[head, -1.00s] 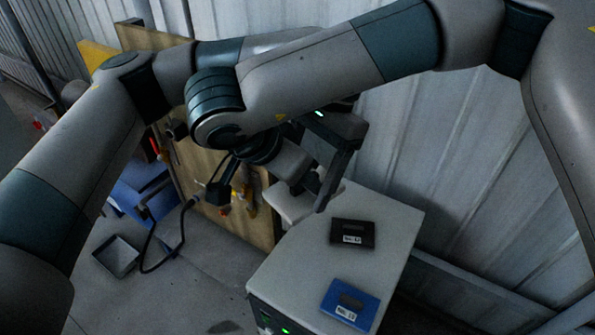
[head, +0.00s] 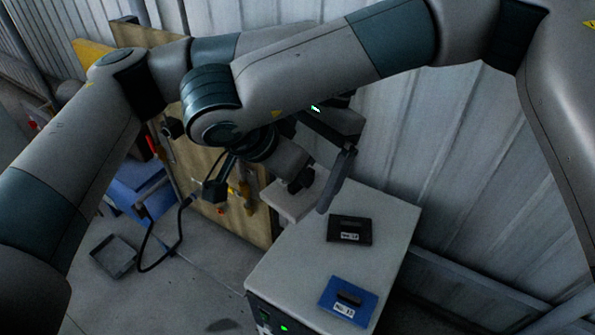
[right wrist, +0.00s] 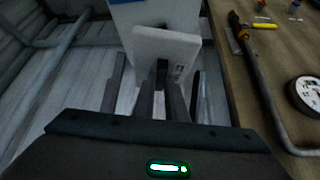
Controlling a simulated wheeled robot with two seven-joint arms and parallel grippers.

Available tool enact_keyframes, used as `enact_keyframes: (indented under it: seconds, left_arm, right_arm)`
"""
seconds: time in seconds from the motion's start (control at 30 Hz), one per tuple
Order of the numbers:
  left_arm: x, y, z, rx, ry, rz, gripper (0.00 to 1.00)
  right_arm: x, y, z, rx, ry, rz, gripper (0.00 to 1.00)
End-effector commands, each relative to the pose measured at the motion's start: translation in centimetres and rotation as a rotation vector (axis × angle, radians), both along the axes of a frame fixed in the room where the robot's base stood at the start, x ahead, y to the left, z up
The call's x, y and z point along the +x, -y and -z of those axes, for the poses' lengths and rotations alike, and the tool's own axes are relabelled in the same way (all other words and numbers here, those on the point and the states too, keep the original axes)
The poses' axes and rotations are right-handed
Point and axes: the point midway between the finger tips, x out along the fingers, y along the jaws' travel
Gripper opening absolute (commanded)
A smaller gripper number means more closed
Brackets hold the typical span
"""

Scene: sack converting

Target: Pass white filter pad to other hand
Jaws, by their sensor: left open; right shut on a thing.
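The white filter pad (head: 288,203) is a flat, pale plate held in the air by the far left corner of the cabinet top. My right gripper (head: 299,181) is shut on it. In the right wrist view the pad (right wrist: 166,48) stands upright beyond my gripper body, with the shut fingers (right wrist: 162,85) at its lower edge. My left gripper (head: 338,180) is open; a long grey finger shows just right of the pad in the head view. The rest of it is largely hidden behind my right arm. I cannot tell whether it touches the pad.
A white-topped cabinet (head: 285,268) carries a black labelled case (head: 349,226) and a blue labelled case (head: 347,314). A wooden tool board (head: 190,170) stands behind left. A grey tray (head: 114,256) lies on the floor.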

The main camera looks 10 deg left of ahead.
Motion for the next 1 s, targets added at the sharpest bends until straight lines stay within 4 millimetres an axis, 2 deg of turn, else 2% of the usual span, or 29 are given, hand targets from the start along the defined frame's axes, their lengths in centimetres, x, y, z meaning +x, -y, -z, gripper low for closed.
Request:
enact_keyframes:
  seconds: [0.27,0.7,1.0]
  left_arm:
    - [0.8,0.7,-2.5,0.0,0.004,0.0,0.91]
    - [3.0,2.5,-9.1,0.001,0.002,-0.001,0.91]
    - [3.5,2.9,-10.9,0.0,0.0,0.0,0.91]
  right_arm:
    - [0.0,0.0,0.0,0.0,0.0,0.0,0.0]
    - [0.0,0.0,0.0,0.0,0.0,0.0,0.0]
    - [0.0,0.0,0.0,0.0,0.0,0.0,0.0]
